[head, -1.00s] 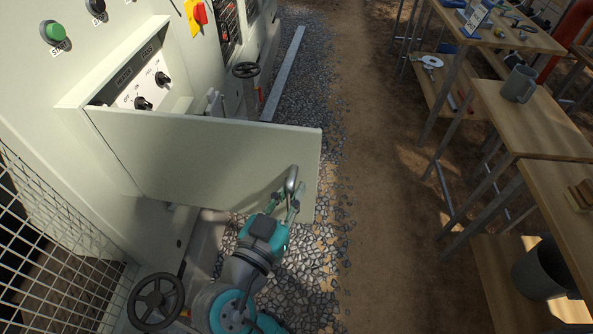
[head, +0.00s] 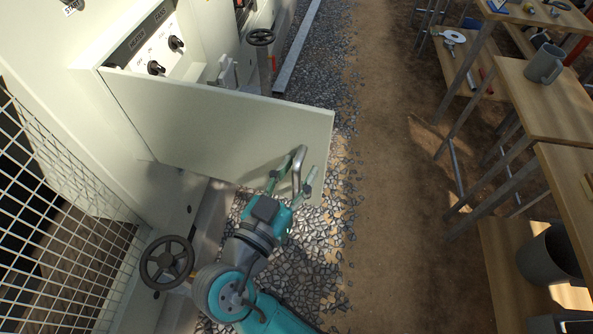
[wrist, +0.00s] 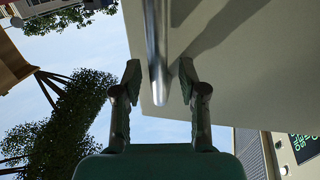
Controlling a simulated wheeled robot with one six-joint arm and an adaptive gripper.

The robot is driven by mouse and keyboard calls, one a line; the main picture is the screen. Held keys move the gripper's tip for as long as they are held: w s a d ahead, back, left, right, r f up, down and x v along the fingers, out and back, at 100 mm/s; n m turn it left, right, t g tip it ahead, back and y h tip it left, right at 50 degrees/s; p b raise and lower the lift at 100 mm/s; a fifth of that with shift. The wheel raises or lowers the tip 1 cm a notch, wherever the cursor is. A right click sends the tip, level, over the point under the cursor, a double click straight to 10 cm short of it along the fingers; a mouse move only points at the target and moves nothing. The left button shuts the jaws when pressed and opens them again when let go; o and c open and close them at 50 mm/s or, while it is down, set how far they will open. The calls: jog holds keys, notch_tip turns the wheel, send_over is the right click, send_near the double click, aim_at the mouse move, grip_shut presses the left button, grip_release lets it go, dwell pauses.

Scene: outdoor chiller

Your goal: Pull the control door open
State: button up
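The control door (head: 220,130) is a pale panel hinged at its left edge. It stands swung well out from the cabinet, with the control recess (head: 150,45) and its black knobs showing behind it. A metal bar handle (head: 299,165) is on the door's face near the free edge. My gripper (head: 305,163) is at the handle, with one finger on each side of it. In the wrist view, the handle (wrist: 157,45) runs between the spread fingertips (wrist: 159,76), with gaps visible beside it. The gripper looks open around the handle, not clamped.
A dark handwheel (head: 167,262) and a mesh guard (head: 60,215) are at the lower left. Another handwheel (head: 260,37) stands beyond the door. Wooden benches (head: 545,105) line the right side. The dirt path (head: 390,200) between is clear.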

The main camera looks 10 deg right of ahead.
jog(key=v, duration=0.7)
jog(key=shift+s, duration=0.25)
jog(key=shift+a, duration=0.2)
dwell(0.4)
